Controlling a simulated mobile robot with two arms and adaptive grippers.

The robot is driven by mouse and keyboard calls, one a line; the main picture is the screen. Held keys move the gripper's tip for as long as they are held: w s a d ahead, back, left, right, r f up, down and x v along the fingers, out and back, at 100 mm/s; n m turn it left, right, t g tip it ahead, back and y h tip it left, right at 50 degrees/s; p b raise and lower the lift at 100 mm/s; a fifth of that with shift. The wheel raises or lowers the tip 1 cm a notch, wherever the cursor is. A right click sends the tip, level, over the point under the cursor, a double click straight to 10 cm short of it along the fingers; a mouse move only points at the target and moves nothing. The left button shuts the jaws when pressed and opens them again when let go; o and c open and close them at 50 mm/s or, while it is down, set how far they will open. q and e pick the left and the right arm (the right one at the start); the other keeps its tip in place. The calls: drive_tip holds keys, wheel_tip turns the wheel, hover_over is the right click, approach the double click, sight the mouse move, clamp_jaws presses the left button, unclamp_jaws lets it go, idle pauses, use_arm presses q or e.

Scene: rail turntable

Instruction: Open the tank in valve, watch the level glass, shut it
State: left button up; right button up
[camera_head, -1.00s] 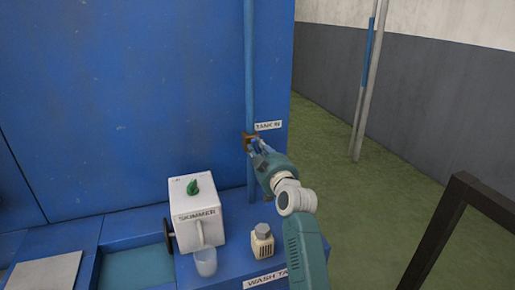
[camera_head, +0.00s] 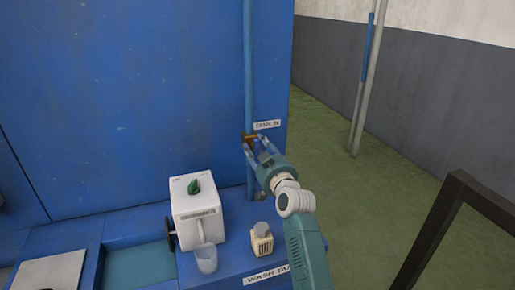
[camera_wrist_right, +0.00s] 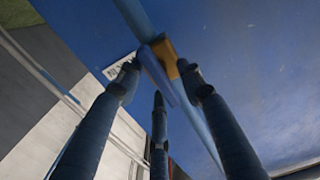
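The tank in valve (camera_head: 249,137) is a small brass-brown fitting on an upright blue pipe (camera_head: 248,60), beside a "TANK IN" label (camera_head: 267,124). In the right wrist view the brass valve body (camera_wrist_right: 168,58) has a blue lever (camera_wrist_right: 163,78) lying roughly along the pipe. My right gripper (camera_head: 256,148) is open just below and in front of the valve. Its spread fingers (camera_wrist_right: 158,70) are on either side of the lever in the wrist view; contact cannot be told. My left gripper is out of view. I cannot identify the level glass for sure; a thin upright tube with a blue section (camera_head: 368,48) stands at the right.
A white skimmer box (camera_head: 196,215) with a green knob stands on the blue ledge, with a clear cup (camera_head: 206,258) in front. A dark frame (camera_head: 440,225) is at the right. Green floor lies open behind.

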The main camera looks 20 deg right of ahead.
drive_tip(key=s, duration=1.2)
drive_tip(key=shift+d, duration=0.2)
drive_tip(key=shift+f, duration=0.1)
